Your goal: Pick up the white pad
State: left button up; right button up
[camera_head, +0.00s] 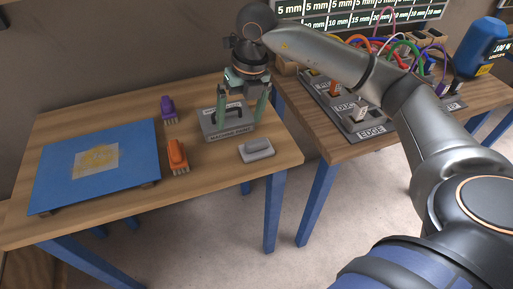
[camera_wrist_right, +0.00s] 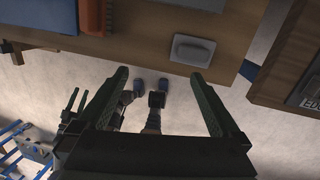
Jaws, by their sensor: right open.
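The white pad (camera_head: 257,150), a pale grey block with a raised grip on top, lies on the wooden table near its right front edge. It also shows in the right wrist view (camera_wrist_right: 193,50), beyond the fingers and close to the table edge. My right gripper (camera_head: 241,116) is open and empty, fingers pointing down, above and behind the pad and in front of the grey block with a handle. The right wrist view shows its fingers spread apart (camera_wrist_right: 158,76). Small dark green prongs at the lower left of that view look like my left gripper (camera_wrist_right: 76,102); their opening is unclear.
A grey handled block (camera_head: 228,131) stands behind the pad. An orange brush (camera_head: 177,156) and a purple brush (camera_head: 168,109) lie to the left, beside a blue board (camera_head: 60,175). A second table (camera_head: 340,150) with colored handles stands right, across a gap.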

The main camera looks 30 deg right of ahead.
jog(key=d+r+h, duration=0.1)
jog(key=d+h, duration=0.1)
jog(key=d, duration=0.2)
jog(key=m, duration=0.1)
send_over(256, 141)
jog(key=f, duration=0.6)
jog(key=shift+s+a+f, duration=0.1)
jog(key=shift+s+a, duration=0.05)
jog(key=shift+a, duration=0.05)
jog(key=f, duration=0.2)
jog(key=f+p, duration=0.1)
jog(key=f, duration=0.1)
jog(key=shift+s+d+f, duration=0.1)
jog(key=shift+d+f, duration=0.1)
jog(key=shift+f, duration=0.75)
jog(key=c, duration=1.2)
jog(key=shift+r, duration=0.15)
jog(key=shift+c, duration=0.2)
